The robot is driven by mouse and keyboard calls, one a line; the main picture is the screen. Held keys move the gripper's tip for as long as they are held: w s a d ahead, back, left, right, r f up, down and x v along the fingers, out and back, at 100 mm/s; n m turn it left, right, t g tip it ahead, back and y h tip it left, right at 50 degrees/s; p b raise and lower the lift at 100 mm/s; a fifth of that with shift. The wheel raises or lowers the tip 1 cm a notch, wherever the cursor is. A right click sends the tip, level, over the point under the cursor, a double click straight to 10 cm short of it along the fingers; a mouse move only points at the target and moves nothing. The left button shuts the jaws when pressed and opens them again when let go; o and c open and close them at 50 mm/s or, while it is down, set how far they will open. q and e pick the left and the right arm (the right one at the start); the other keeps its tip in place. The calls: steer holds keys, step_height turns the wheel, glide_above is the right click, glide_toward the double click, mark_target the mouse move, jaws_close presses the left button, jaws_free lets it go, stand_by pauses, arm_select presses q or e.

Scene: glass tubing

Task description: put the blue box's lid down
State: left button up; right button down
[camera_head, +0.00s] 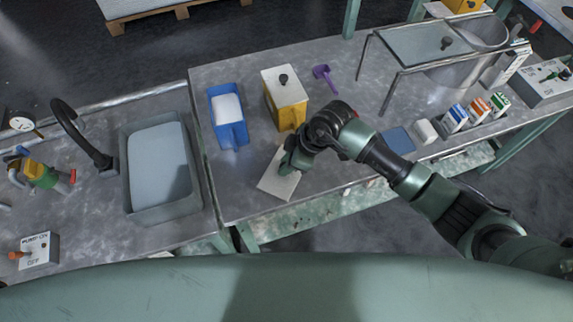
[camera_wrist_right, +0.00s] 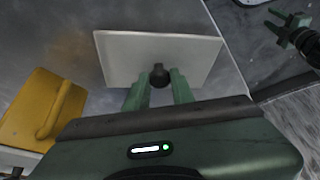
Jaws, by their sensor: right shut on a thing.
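The blue box (camera_head: 230,134) stands on the metal table, open at the top, with white contents inside. Its lid (camera_head: 277,186) is a pale flat plate, seen just in front of the boxes near the table's front edge. In the right wrist view the lid (camera_wrist_right: 115,58) has a black knob (camera_wrist_right: 159,76) between the green fingers. My right gripper (camera_head: 290,168) is shut on that knob. Whether the lid touches the table is hard to tell. My left gripper (camera_wrist_right: 288,28) shows small at the wrist view's upper right, fingers apart and empty.
A yellow box (camera_head: 292,114) with its own knobbed lid stands right of the blue box; a purple scoop (camera_head: 325,76) lies behind it. A blue pad (camera_head: 398,140) and white block (camera_head: 426,131) lie to the right. A sink (camera_head: 160,170) is left, past a table gap.

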steer(key=shift+f, duration=0.7)
steer(key=c, duration=1.2)
jaws_free()
steer(key=shift+r, duration=0.1)
steer(key=v, duration=1.2)
